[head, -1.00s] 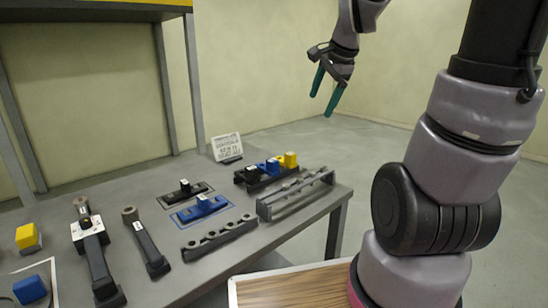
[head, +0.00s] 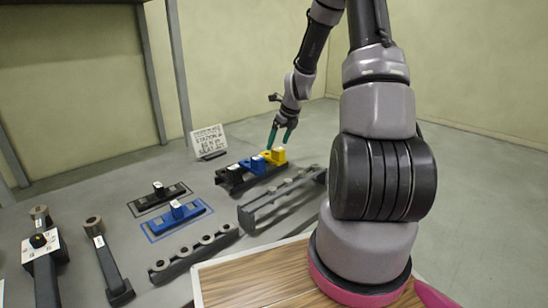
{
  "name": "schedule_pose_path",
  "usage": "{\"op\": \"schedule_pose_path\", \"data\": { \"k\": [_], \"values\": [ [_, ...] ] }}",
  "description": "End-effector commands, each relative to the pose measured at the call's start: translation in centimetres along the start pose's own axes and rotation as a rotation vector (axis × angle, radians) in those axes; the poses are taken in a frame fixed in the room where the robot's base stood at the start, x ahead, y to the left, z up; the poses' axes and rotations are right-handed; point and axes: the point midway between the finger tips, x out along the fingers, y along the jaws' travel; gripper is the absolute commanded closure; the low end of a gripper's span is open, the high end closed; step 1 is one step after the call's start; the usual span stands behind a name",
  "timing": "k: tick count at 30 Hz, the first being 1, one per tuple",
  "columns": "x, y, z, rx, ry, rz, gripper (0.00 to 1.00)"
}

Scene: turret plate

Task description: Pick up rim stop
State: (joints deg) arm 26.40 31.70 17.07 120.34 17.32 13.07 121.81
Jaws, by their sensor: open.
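A black rack (head: 232,189) on the table holds a black piece (head: 234,173), a blue piece (head: 257,163) and a yellow piece (head: 277,156) in a row, left to right. No readable label shows which piece is the rim stop. My gripper (head: 278,147) has green fingers pointing down at the yellow piece, at the right end of the rack. The fingers are apart, with nothing seen held between them. Whether they touch the yellow piece cannot be told from this view.
A grey rail (head: 262,213) stands right of the rack, and a dark holder with several rings (head: 195,255) lies in front. A black plate (head: 160,197) and a blue plate (head: 178,216) lie to the left. A white sign (head: 208,141) stands behind. Long-handled tools (head: 108,262) lie at the left.

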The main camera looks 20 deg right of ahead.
Motion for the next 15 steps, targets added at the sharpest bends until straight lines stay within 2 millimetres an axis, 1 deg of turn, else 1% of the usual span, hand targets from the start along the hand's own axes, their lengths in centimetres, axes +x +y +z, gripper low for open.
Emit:
{"op": "schedule_pose_path", "data": {
  "k": [1, 5, 8, 12, 15],
  "values": [
    [0.7, 0.1, 0.0, -0.001, 0.001, 0.002, 0.12],
    [1.6, 0.1, 0.0, -0.002, 0.0, 0.001, 0.12],
    [2.5, 0.3, -0.1, -0.002, 0.001, 0.002, 0.12],
    [4.7, 0.6, -0.4, -0.002, 0.001, 0.003, 0.12],
    [6.0, 0.6, -0.4, -0.002, 0.001, 0.002, 0.12]
  ]
}}
